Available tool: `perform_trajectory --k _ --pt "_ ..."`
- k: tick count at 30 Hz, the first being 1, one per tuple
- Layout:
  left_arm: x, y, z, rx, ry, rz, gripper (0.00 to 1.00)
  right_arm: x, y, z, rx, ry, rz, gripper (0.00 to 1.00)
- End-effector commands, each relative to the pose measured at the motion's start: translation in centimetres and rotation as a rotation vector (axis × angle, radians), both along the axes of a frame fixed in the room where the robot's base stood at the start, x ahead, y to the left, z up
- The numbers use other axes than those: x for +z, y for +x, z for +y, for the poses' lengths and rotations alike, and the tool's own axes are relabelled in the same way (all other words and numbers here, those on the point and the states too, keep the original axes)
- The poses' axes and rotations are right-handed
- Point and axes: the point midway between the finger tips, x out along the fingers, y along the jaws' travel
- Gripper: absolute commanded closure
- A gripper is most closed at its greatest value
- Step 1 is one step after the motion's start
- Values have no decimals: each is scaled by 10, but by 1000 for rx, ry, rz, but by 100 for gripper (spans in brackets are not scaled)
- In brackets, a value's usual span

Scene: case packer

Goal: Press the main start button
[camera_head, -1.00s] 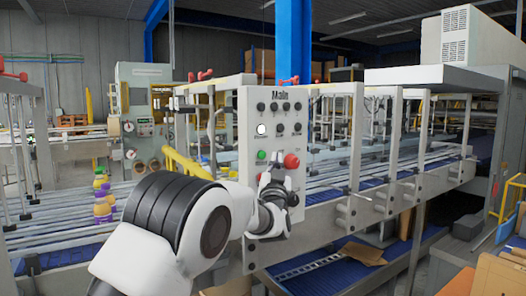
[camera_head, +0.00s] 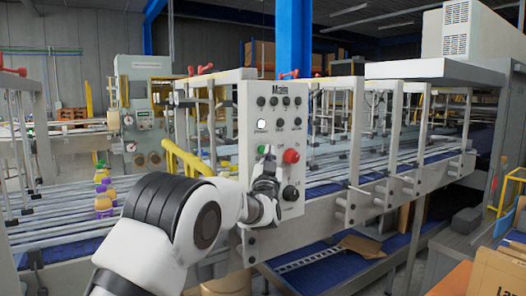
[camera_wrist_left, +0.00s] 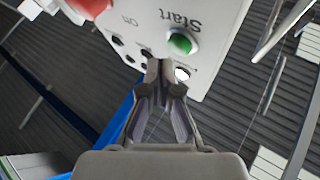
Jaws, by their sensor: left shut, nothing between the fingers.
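The grey control panel (camera_head: 246,104) marked "Main" stands upright in front of the conveyor. A green button (camera_head: 262,149) sits on its left side, left of a red button (camera_head: 291,156). In the left wrist view the panel appears upside down, with "Start" printed beside the green button (camera_wrist_left: 180,41). My left gripper (camera_head: 267,156) is shut and empty, just in front of the panel. Its fingertips (camera_wrist_left: 160,66) show between the green button and a row of dark buttons in the wrist view. I cannot tell whether they touch the panel. My right gripper is not in view.
A white lit button (camera_head: 261,124) and several black buttons sit higher on the panel, with a black knob (camera_head: 290,193) below. Conveyor rails (camera_head: 400,160) run behind it. A yellow rail (camera_head: 185,158) stands to the left. An open cardboard box (camera_head: 497,272) is at bottom right.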

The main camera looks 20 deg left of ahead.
Motion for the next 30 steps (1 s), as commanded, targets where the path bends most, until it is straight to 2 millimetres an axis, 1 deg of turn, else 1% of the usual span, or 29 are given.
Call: perform_trajectory --k 20,30 --pt "0 0 0 0 0 0 100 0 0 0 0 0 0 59" --pt "0 5 6 0 0 0 100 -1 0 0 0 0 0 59"
